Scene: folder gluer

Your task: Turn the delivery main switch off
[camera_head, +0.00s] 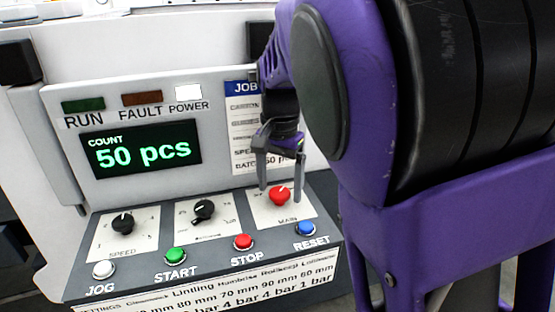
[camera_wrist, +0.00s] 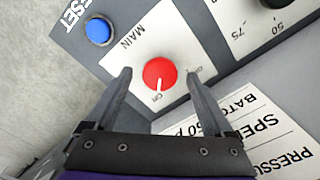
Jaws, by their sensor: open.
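The delivery main switch is a red round knob (camera_head: 279,195) on a white plate marked MAIN, at the right of the sloping control panel. In the wrist view the red knob (camera_wrist: 160,74) carries a white pointer line aimed at the ON mark. An OFF mark seems to lie near the right finger, partly hidden. My gripper (camera_head: 281,194) is open, with one finger on each side of the knob. In the wrist view my gripper (camera_wrist: 160,76) shows gaps between both fingers and the knob. I cannot tell how far above the plate the fingertips are.
Two black dials, one marked SPEED (camera_head: 123,223) and another (camera_head: 202,211), sit left of the switch. Below are JOG (camera_head: 103,270), START (camera_head: 175,256), STOP (camera_head: 242,242) and RESET (camera_head: 305,229) buttons. A display (camera_head: 142,150) reads 50 pcs; the POWER lamp (camera_head: 188,93) is white.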

